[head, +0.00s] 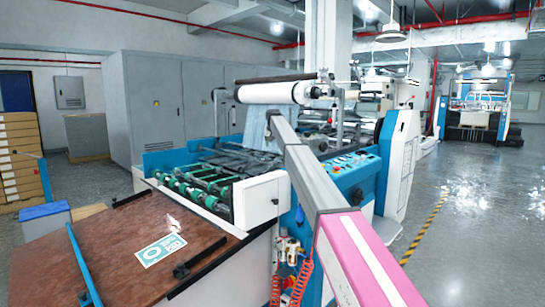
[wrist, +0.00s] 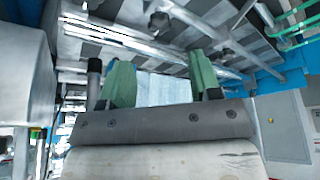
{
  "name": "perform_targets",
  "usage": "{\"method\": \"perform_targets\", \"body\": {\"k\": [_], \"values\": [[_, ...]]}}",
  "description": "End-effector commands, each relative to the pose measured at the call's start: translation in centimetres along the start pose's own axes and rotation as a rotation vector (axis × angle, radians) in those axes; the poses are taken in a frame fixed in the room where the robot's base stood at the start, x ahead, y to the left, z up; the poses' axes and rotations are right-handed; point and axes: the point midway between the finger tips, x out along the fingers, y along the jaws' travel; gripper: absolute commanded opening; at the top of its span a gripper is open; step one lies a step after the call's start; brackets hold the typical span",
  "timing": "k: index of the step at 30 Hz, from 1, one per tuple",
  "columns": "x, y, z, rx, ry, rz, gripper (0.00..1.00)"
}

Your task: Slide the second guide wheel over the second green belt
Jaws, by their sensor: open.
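Green belts and wheels (head: 190,188) sit in a row on the feed end of the laminating machine in the head view. Which wheel or belt is the second cannot be told at this size. Green belt strands (wrist: 298,30) also show at the upper right of the wrist view. My gripper (wrist: 161,80) is open, with two green-padded fingers apart and nothing seen between them. It is above the machine's metal bars, away from the green strands. In the head view my arm reaches over the machine, and the gripper cannot be made out.
A brown feed table (head: 120,240) with a printed sheet (head: 161,249) lies in front of the belts. A white roll (head: 272,93) spans the machine above. Metal bars (wrist: 200,25) cross close beyond my fingers. Open floor (head: 470,220) lies to the right.

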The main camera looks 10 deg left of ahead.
Motion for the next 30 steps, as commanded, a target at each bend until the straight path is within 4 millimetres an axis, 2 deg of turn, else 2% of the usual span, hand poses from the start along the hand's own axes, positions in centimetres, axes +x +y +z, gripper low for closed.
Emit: {"method": "perform_targets", "body": {"k": [6,12,16,23,24,29,30], "values": [[4.0,0.0,-0.1,0.0,-0.002,0.0,0.58],[7.1,0.0,0.0,0.0,-0.002,0.0,0.58],[7.9,0.0,0.0,0.0,0.0,0.0,0.58],[8.1,0.0,0.0,0.0,0.0,0.0,0.58],[8.1,0.0,0.0,0.0,0.0,0.0,0.54],[8.0,0.0,0.0,0.0,0.0,0.0,0.02],[8.0,0.0,0.0,0.0,-0.001,0.0,0.0]]}}
